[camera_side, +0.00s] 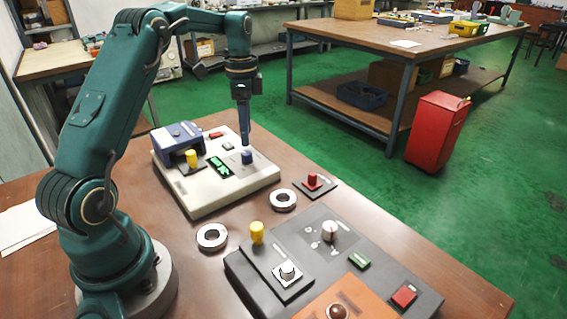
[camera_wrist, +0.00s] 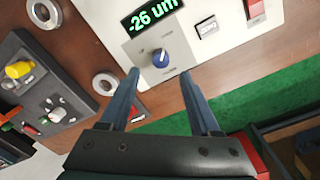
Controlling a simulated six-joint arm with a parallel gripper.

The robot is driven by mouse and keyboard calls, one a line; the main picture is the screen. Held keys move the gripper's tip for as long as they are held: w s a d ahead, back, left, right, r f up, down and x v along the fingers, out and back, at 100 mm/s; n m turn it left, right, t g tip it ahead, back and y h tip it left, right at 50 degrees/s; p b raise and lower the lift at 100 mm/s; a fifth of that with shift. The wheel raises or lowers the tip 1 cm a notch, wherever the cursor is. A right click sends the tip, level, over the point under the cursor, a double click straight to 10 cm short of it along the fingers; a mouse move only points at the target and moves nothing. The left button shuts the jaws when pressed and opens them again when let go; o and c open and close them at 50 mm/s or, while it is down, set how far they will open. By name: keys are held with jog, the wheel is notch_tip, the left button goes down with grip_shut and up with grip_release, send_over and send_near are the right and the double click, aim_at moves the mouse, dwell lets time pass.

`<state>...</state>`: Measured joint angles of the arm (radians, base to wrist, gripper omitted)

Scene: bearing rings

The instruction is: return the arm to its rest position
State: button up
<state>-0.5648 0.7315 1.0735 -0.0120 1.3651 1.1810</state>
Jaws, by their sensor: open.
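My arm is teal and reaches over the table from the left. My gripper (camera_side: 245,140) points down above the beige instrument box (camera_side: 205,200), close to its blue knob (camera_side: 247,157). In the wrist view my gripper (camera_wrist: 162,82) is open, with its two blue-grey fingers apart and nothing between them. The blue knob (camera_wrist: 160,58) lies just beyond the fingertips in that view. I cannot tell whether a finger touches it. The green display (camera_wrist: 152,12) reads "-26 um".
Two bearing rings, one nearer (camera_side: 212,237) and one farther (camera_side: 283,200), lie on the wooden table. A red plunger on a dark plate (camera_side: 312,182) is to the right. Space above the table is open.

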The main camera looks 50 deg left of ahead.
jog(key=s+d+r+m+t+y, duration=0.1)
jog(key=s+d+r+t, duration=0.35)
jog(key=d+r, duration=0.8)
jog(key=s+d+f+n, duration=0.3)
jog(key=s+n, duration=0.1)
jog(key=s, duration=0.2)
jog(key=s+d+f+n+t, duration=0.1)
jog(key=s+d+f+n, duration=0.2)
jog(key=s, duration=0.3)
jog(key=shift+d+n+h, duration=0.3)
jog(key=shift+d+n, duration=0.15)
jog(key=shift+n, duration=0.05)
dwell(0.5)
